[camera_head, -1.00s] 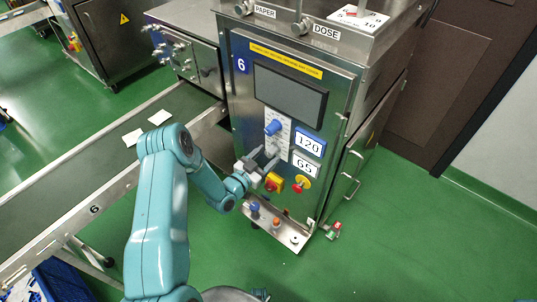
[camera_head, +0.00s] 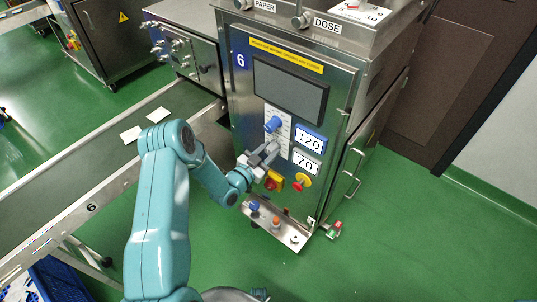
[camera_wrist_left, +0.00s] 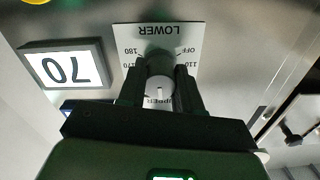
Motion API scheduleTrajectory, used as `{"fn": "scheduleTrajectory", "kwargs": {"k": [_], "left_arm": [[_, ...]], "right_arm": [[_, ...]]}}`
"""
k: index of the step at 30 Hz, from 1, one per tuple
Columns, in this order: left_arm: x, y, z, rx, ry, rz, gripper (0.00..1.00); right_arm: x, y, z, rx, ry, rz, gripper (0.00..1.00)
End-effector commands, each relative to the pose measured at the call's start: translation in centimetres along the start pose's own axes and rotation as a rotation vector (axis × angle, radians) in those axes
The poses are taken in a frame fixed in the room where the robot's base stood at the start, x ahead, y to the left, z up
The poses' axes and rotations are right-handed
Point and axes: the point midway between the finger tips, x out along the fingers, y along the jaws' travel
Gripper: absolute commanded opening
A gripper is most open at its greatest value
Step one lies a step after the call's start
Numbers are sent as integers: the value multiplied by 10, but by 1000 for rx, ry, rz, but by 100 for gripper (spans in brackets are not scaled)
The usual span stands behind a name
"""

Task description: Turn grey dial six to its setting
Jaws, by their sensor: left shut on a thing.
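Machine six (camera_head: 240,62) has a steel front panel with a blue dial (camera_head: 273,125) above and a grey dial below. In the left wrist view the grey dial (camera_wrist_left: 160,88) sits on a white scale plate (camera_wrist_left: 127,35) reading LOWER, upside down, with marks such as OFF, 110, 170 and 180. My left gripper (camera_head: 272,149) is shut on the grey dial, one finger on each side; it also shows in the left wrist view (camera_wrist_left: 160,80). The head view hides most of this dial behind the gripper. The lower display (camera_head: 305,162) reads 70, the upper display (camera_head: 309,142) reads 120.
A red knob on a yellow plate (camera_head: 273,181) and a yellow-ringed red button (camera_head: 302,180) sit just below the gripper. A dark screen (camera_head: 290,90) is above. A conveyor (camera_head: 75,155) runs at left. Green floor (camera_head: 400,230) is clear at right.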

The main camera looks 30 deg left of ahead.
Motion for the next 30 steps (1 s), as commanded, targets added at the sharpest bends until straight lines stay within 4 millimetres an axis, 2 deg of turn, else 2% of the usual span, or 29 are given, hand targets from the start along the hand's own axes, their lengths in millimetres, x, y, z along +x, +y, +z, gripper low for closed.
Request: {"fn": "scheduleTrajectory", "kwargs": {"k": [1,2,11,12,14,15,25,30], "left_arm": [[0,1,6,24,-1,0,3],[-1,1,6,37,-2,0,4],[-1,0,2,56,-6,0,4],[-1,0,3,56,-6,0,37],[-1,0,2,56,-5,0,57],[-1,0,2,56,-5,0,59],[-5,0,2,57,-3,0,59],[-33,-1,1,54,-6,-2,59]], "right_arm": [[11,4,0,0,0,0,69],[12,4,0,0,0,0,69],[10,4,0,0,0,0,69],[10,4,0,0,0,0,69],[10,4,0,0,0,0,69],[10,4,0,0,0,0,69],[10,4,0,0,0,0,69],[9,3,0,0,0,0,69]]}}
